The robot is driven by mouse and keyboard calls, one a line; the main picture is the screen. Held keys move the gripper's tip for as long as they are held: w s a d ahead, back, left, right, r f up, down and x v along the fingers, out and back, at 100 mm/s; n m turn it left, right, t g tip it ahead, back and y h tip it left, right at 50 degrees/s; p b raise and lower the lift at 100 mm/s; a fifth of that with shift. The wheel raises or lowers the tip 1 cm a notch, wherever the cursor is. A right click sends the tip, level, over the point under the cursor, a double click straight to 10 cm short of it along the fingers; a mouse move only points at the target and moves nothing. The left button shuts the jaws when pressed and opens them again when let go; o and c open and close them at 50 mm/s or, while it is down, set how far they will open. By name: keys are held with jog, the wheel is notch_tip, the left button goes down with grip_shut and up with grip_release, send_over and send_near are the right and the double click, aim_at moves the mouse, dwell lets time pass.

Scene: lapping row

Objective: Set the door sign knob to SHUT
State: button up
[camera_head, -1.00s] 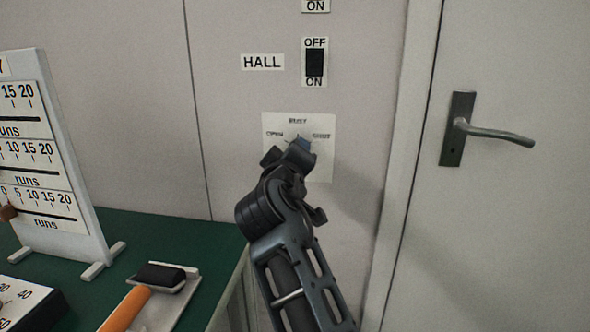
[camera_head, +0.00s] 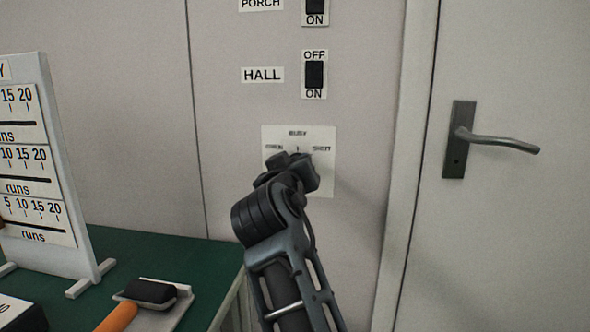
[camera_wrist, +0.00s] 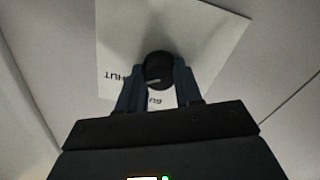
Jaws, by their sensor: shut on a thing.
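The door sign (camera_head: 325,136) is a pale square plate on the wall, with OPEN at left, BUSY at top and SHUT at right. It also shows in the wrist view (camera_wrist: 120,40), where SHUT and BUSY read upside down. Its knob (camera_wrist: 159,68) is round and dark. My gripper (camera_wrist: 160,78) is shut on the knob, one blue-grey finger on each side. In the head view my gripper (camera_head: 296,170) covers the knob and the plate's lower middle. A pale line shows on the knob, but I cannot tell which word it points to.
The HALL switch (camera_head: 314,75) and part of the PORCH switch are above the sign. A door with a lever handle (camera_head: 495,141) is at right. A green table (camera_head: 150,250) at left holds a scoreboard (camera_head: 75,190) and an orange-handled tool (camera_head: 118,315).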

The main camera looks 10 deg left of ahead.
jog(key=shift+f, duration=0.15)
jog(key=o, duration=1)
jog(key=shift+o, duration=0.2)
jog(key=s+p, duration=0.1)
jog(key=s, duration=0.6)
jog(key=shift+s+a, duration=0.15)
jog(key=shift+s, duration=0.25)
